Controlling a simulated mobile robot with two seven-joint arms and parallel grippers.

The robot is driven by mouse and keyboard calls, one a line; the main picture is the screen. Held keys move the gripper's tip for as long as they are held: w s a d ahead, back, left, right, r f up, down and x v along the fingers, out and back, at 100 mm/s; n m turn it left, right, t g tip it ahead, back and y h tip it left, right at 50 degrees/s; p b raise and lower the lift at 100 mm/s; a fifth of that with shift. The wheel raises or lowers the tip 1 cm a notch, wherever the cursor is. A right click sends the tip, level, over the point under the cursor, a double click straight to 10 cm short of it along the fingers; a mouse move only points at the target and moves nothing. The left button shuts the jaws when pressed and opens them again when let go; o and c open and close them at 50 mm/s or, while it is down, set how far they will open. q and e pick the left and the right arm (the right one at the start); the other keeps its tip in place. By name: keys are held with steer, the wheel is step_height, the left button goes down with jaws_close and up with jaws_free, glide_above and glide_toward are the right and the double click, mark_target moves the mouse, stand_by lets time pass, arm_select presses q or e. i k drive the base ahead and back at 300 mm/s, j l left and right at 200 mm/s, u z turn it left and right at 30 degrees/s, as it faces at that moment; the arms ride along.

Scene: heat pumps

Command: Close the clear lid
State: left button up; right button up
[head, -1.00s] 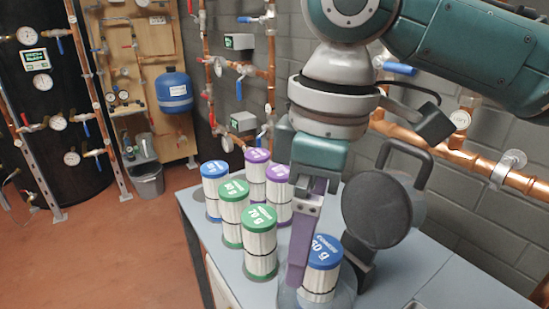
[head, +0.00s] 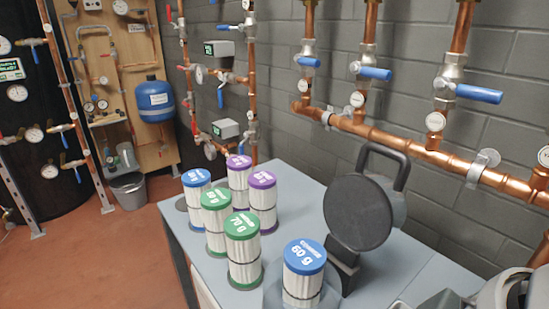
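The lid (head: 362,213) stands raised and tilted on a dark hinge bracket (head: 343,272) at the right of the table. It shows a dark round face and a thick dark handle (head: 385,160) on top; I cannot clearly make out a transparent part. In front of it, to the left, a white filter cartridge with a blue "60 g" cap (head: 304,258) stands upright, with what looks like a clear housing around its lower part, cut off by the bottom edge. Part of my arm shows at the bottom right corner, but neither gripper is in view.
Several cartridges with blue, green (head: 242,226) and purple caps stand on the left of the grey table (head: 400,268). Copper pipes with blue-handled valves (head: 478,94) run along the wall behind. The table between lid and right edge looks clear.

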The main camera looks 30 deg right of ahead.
mark_target(359, 215)
steer(key=l+z, duration=0.2)
steer(key=z, duration=1.15)
steer(key=k+l, duration=0.05)
